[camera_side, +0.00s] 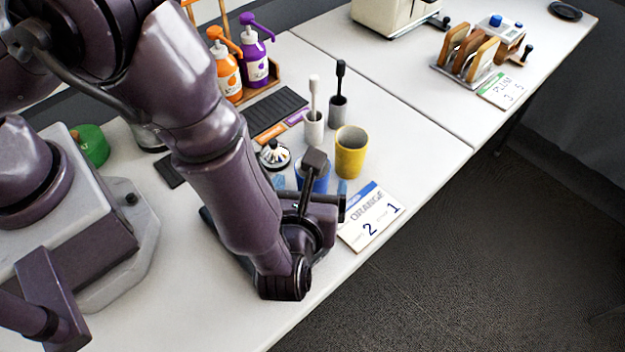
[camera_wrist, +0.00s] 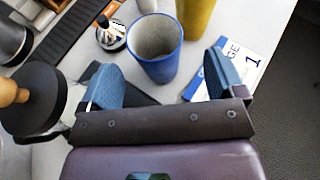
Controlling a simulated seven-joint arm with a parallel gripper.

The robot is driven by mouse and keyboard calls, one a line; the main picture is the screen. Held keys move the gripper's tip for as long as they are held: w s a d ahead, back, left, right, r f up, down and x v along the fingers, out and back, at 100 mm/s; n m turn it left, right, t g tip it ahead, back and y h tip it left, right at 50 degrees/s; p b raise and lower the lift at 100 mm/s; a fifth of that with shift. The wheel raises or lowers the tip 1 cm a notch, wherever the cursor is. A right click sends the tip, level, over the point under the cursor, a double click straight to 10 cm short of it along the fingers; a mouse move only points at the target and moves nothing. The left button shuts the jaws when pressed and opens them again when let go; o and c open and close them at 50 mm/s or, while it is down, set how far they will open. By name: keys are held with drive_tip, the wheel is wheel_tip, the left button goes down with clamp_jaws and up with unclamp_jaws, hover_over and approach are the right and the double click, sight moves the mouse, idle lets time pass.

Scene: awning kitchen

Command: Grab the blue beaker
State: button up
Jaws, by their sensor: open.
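The blue beaker (camera_wrist: 155,68) is a blue cup with a grey, speckled inside. It stands upright on the white table, just ahead of my gripper and between the lines of its two fingers in the wrist view. My gripper (camera_wrist: 165,82) is open, with a blue pad on each finger, and nothing is between the pads that I can see held. In the side view the beaker (camera_side: 318,176) is partly hidden behind my wrist, and my gripper (camera_side: 310,187) is low beside it.
A yellow beaker (camera_side: 351,152) stands close behind the blue one. Two grey holders with brushes (camera_side: 314,125) (camera_side: 338,108), a small metal-topped item (camera_side: 273,155) and an ORANGE card (camera_side: 371,216) are near. Orange (camera_side: 226,70) and purple (camera_side: 256,55) bottles stand farther back. The table's front edge is close.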

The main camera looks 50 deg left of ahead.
drive_tip(key=x, duration=0.5)
drive_tip(key=shift+a+r, duration=0.1)
drive_tip(key=shift+a, duration=0.2)
drive_tip(key=c, duration=1)
